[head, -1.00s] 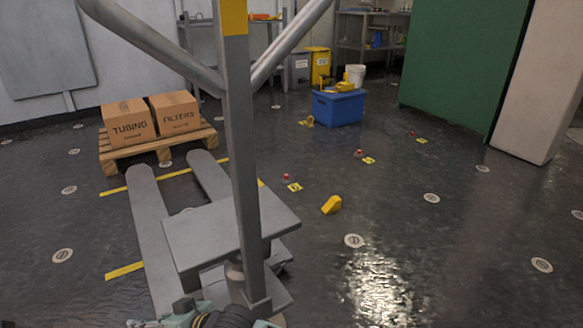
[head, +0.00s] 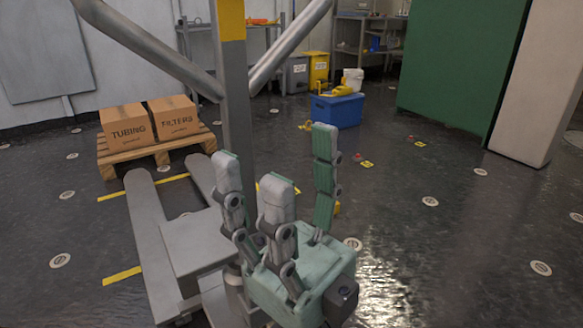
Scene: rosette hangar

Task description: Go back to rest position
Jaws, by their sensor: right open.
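My right gripper (head: 285,180) shows large at the lower middle of the head view. It has a pale green palm and grey jointed fingers with green pads. Its fingers point up and stand spread apart, with nothing between them, so it is open and empty. My left gripper is not in view.
A grey pallet jack (head: 150,215) stands at the left. Beyond it, a wooden pallet (head: 150,152) bears two cardboard boxes, TUBING (head: 127,130) and FILTERS (head: 176,122). A blue crate (head: 338,112) stands farther back, left of a green wall (head: 460,60). The floor at right is mostly clear.

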